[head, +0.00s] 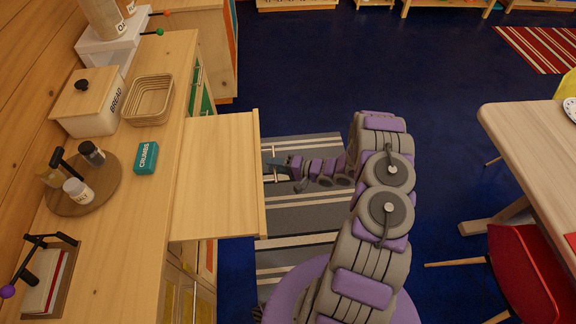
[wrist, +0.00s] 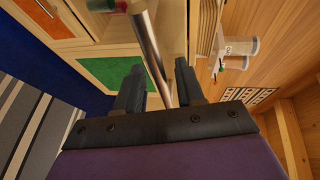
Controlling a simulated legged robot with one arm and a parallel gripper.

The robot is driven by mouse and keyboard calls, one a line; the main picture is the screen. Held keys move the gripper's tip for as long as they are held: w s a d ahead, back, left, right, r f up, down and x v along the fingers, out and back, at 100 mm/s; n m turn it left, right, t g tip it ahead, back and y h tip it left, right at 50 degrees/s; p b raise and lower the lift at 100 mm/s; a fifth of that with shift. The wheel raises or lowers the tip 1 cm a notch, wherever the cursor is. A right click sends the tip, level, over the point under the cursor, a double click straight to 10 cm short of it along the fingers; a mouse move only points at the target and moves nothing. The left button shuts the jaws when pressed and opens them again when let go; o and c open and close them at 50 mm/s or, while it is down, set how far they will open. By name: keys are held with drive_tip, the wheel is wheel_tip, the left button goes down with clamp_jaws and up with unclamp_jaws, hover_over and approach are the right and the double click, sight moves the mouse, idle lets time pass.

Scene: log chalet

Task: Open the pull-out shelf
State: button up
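The pull-out shelf (head: 215,180) is a pale wooden board that sticks out from the side of the counter over the striped rug. A metal bar handle (head: 274,178) shows just off its front edge. My gripper (head: 272,168) is at this handle, to the right of the shelf's front edge. In the wrist view the bar (wrist: 148,45) runs between the two dark fingers of my gripper (wrist: 160,82). The fingers are apart, with a narrow visible gap on each side of the bar. I see no firm contact with it.
The wooden counter (head: 150,215) holds a bread box (head: 92,118), a basket (head: 168,98), a teal crumbs box (head: 146,158) and a round tray (head: 108,190) with jars. A table (head: 530,135) and red chair (head: 520,270) stand at right. Blue floor (head: 330,75) is clear between.

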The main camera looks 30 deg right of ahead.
drive_tip(key=p+v, duration=0.1)
drive_tip(key=v, duration=1.6)
drive_tip(key=shift+p, duration=0.4)
drive_tip(key=shift+d+r, duration=0.1)
drive_tip(key=w+d+r+n+g+h, duration=0.2)
drive_tip(key=w+d+r+n+h, duration=0.1)
drive_tip(key=w+d+r+h, duration=0.65)
wheel_tip(320, 180, up, 16)
drive_tip(key=s+g+h, duration=0.1)
drive_tip(key=g+h, duration=0.2)
drive_tip(key=h, duration=0.4)
drive_tip(key=s+a+r+n+g+y, duration=0.1)
drive_tip(key=s+a+r+g, duration=0.1)
drive_tip(key=s+a, duration=0.8)
drive_tip(key=s+a+r+n+g+y, duration=0.2)
drive_tip(key=s+a+r+g, duration=0.1)
drive_tip(key=s+a, duration=0.8)
drive_tip(key=s+a+r+n+g+y, duration=0.1)
drive_tip(key=s+a+r+g, duration=0.1)
drive_tip(key=s+a, duration=0.9)
drive_tip(key=s+r, duration=0.1)
drive_tip(key=s, duration=0.3)
drive_tip(key=shift+n+g+y, duration=0.35)
drive_tip(key=shift+n+g, duration=0.05)
